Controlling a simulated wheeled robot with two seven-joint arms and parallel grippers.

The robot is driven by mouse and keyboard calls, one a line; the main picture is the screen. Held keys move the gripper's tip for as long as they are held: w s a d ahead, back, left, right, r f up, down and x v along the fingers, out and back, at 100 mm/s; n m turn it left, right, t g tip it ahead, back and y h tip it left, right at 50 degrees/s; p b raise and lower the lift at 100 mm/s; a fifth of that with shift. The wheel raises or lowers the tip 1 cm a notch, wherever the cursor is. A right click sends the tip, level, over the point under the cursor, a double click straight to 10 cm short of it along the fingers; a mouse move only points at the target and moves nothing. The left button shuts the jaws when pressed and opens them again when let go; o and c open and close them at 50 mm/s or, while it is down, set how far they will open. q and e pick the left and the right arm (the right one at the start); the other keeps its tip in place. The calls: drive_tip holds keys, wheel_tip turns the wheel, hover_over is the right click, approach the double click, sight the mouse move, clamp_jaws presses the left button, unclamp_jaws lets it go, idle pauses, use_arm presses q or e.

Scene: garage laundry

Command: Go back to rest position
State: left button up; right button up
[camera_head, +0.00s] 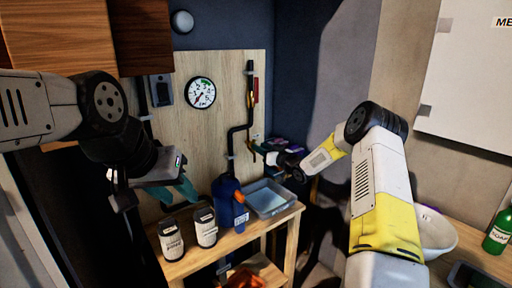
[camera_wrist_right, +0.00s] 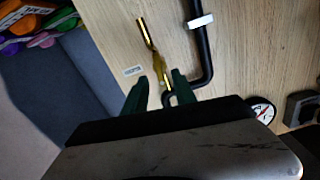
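My left gripper (camera_head: 180,192) is at the left in the head view, above the wooden bench, with its two teal fingers apart and nothing seen between them. My right gripper (camera_head: 257,148) reaches in front of the wooden board, close to the black pipe. In the right wrist view its teal fingers (camera_wrist_right: 158,92) are apart. A yellow valve part (camera_wrist_right: 160,70) shows in line with the gap between them; whether it is touched cannot be told.
A pressure gauge (camera_head: 201,93) and a black pipe (camera_head: 234,140) are on the board. Two labelled containers (camera_head: 171,240) (camera_head: 205,227), a blue jug (camera_head: 230,205) and a grey tray (camera_head: 291,204) crowd the bench. A white bowl (camera_head: 437,236) and green soap bottle (camera_head: 497,233) stand at right.

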drive_tip(key=s+d+r+m+g+h, duration=0.1)
drive_tip(key=s+d+r+h, duration=0.3)
drive_tip(key=s+r, duration=0.4)
drive_tip(key=s+d+r+m+g+h, duration=0.15)
drive_tip(key=s+d+r+h, duration=0.25)
drive_tip(key=s+r, duration=0.45)
drive_tip(key=s+f+m+g, duration=0.1)
drive_tip(key=s+g, duration=0.2)
drive_tip(key=s, duration=1.5)
drive_tip(key=s+d+f+m+g, duration=0.1)
drive_tip(key=s+g, duration=0.2)
drive_tip(key=s, duration=1.5)
drive_tip(key=shift+s+d+f+m, duration=0.15)
drive_tip(key=shift+d+f+m, duration=0.1)
drive_tip(key=shift+m, duration=0.1)
